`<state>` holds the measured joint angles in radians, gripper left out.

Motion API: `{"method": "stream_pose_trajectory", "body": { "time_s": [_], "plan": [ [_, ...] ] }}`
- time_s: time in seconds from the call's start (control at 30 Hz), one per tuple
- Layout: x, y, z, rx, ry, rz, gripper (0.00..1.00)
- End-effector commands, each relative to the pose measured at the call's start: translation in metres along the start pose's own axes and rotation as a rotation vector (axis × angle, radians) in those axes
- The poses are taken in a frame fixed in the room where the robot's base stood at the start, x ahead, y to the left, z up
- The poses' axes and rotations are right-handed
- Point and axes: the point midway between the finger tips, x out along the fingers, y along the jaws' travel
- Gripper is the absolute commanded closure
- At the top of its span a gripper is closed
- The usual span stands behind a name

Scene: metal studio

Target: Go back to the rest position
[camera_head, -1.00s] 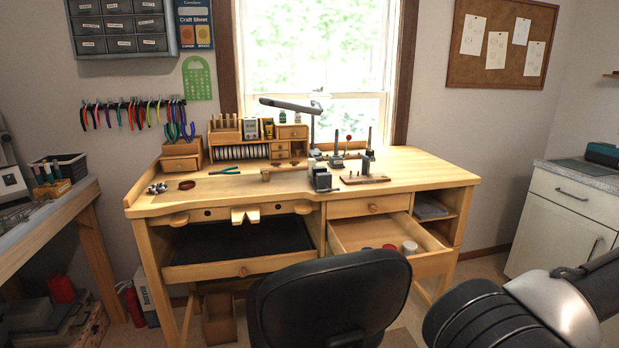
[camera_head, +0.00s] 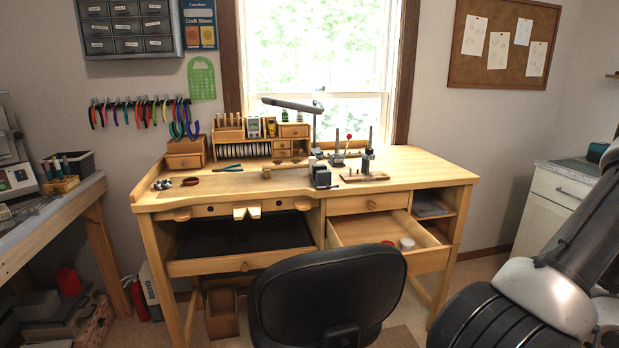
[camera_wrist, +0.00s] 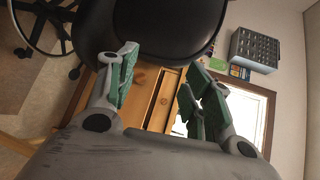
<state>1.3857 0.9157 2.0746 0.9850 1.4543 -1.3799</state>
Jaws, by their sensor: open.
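My gripper (camera_wrist: 160,68) shows in the wrist view with its two green-padded fingers apart and nothing between them. It hangs in free air, with the black office chair (camera_wrist: 150,28) and the wooden workbench (camera_wrist: 142,100) beyond it. In the head view my arm is at the right edge, raised in front of the white cabinet, and the gripper itself is out of that picture.
The black chair (camera_head: 330,295) stands before the workbench (camera_head: 425,170). The bench's right drawer (camera_head: 428,262) is pulled out, holding small round containers. A white cabinet (camera_head: 560,205) stands at the right, behind my arm. A side table (camera_head: 60,222) is at the left.

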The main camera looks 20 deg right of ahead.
Motion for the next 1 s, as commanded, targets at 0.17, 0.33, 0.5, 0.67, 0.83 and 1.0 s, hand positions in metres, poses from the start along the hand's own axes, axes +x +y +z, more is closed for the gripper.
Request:
{"method": "stream_pose_trajectory", "body": {
  "time_s": [0.17,0.33,0.5,0.67,0.83,1.0],
  "plan": [
    [0.024,-0.050,0.016,-0.027,-0.222,0.183,0.49],
    [0.046,-0.103,0.046,-0.087,-0.434,0.448,0.49],
    [0.058,-0.147,0.077,-0.206,-0.549,0.720,0.49],
    [0.062,-0.183,0.103,-0.371,-0.564,0.943,0.49],
    [0.062,-0.219,0.124,-0.592,-0.486,1.107,0.49],
    [0.061,-0.250,0.139,-0.803,-0.354,1.161,0.49]
  ]
}}
